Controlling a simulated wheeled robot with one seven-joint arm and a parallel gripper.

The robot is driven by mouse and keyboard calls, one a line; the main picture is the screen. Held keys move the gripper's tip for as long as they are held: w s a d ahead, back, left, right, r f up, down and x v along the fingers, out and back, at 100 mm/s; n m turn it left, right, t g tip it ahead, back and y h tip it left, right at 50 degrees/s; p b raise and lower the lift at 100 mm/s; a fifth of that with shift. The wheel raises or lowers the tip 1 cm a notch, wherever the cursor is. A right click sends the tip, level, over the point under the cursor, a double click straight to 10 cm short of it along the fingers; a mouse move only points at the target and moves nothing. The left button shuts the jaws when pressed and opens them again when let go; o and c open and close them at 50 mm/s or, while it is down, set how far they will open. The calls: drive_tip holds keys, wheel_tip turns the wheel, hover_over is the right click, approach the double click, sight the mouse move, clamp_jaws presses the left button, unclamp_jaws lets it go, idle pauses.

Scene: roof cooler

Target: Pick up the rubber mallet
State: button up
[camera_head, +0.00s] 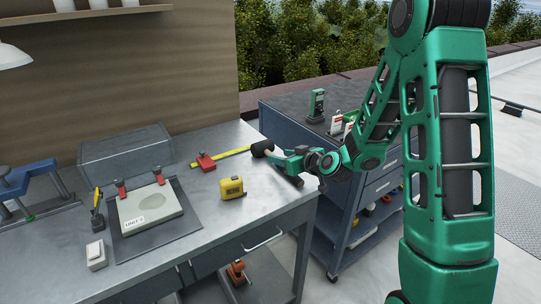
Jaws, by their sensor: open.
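What looks like the rubber mallet lies near the right back edge of the metal workbench (222,228). Its dark rounded head (262,148) shows to the left of my gripper, and a dark length that seems to be its handle (291,181) shows below it. My green gripper (280,164) is open and reaches in from the right, over or beside the middle of the mallet. My gripper hides the part between head and handle. I cannot tell whether the fingers touch it or sit around it.
A yellow tape measure (232,188), a yellow strip (232,153) and a red tool (206,162) lie left of the mallet. A labelled plate (150,207) sits on a dark mat. A grey box (125,155) stands behind. A blue cart (285,118) stands close on the right.

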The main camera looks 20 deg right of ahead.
sight(265, 147)
drive_tip(key=x, duration=0.4)
drive_tip(key=shift+s+a+r, duration=0.1)
drive_tip(key=shift+a, duration=0.25)
drive_tip(key=shift+w+a+f, duration=0.15)
drive_tip(key=shift+w+f, duration=0.1)
drive_tip(key=shift+w, duration=0.3)
drive_tip(key=shift+c, duration=0.6)
clamp_jaws()
